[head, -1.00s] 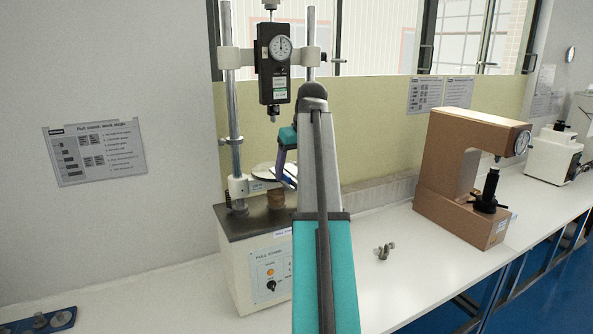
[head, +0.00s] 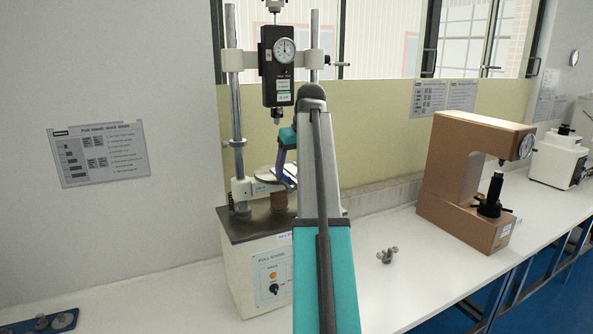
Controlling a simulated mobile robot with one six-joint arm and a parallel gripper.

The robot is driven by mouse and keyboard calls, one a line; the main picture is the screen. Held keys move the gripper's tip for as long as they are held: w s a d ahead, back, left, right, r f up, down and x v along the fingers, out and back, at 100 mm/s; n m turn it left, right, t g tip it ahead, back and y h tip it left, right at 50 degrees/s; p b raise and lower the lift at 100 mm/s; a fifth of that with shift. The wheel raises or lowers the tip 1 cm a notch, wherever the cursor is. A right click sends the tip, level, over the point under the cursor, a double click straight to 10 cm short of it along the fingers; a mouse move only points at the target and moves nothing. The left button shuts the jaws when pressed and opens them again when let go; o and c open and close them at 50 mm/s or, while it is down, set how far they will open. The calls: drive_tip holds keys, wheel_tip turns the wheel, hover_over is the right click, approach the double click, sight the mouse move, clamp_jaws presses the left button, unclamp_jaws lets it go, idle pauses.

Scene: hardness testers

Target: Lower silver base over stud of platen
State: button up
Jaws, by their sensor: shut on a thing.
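My gripper (head: 286,178) is at the pull stand, beside its column and below the force gauge. My own arm covers much of it. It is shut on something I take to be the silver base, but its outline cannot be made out. A pale round disc (head: 265,173) shows just left of the gripper, above a brown ribbed cylinder (head: 278,202) on the stand's dark top. I cannot tell which part is the platen. Its stud is not visible, and neither is any contact between base and stud.
The pull stand (head: 258,265) has upright columns, and a black dial gauge (head: 277,65) hangs above my gripper. A small metal fitting (head: 387,255) lies on the white bench to the right. A brown tester (head: 450,190) and a white instrument (head: 556,160) stand farther right.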

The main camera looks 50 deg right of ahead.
drive_tip(key=shift+w+d+f+b, duration=0.1)
drive_tip(key=shift+w+d+b, duration=0.3)
drive_tip(key=shift+w, duration=0.7)
drive_tip(key=shift+w+d+r+b, duration=0.1)
drive_tip(key=shift+w+d+b, duration=0.3)
drive_tip(key=shift+w, duration=0.75)
drive_tip(key=shift+w+d+f+b, duration=0.15)
drive_tip(key=shift+w+d, duration=0.4)
drive_tip(key=shift+w, duration=0.55)
drive_tip(key=shift+f, duration=0.3)
drive_tip(key=shift+f, duration=0.45)
drive_tip(key=o, duration=1.6)
drive_tip(key=shift+f, duration=0.1)
drive_tip(key=shift+b+v, duration=2.25)
drive_tip(key=shift+v, duration=4.8)
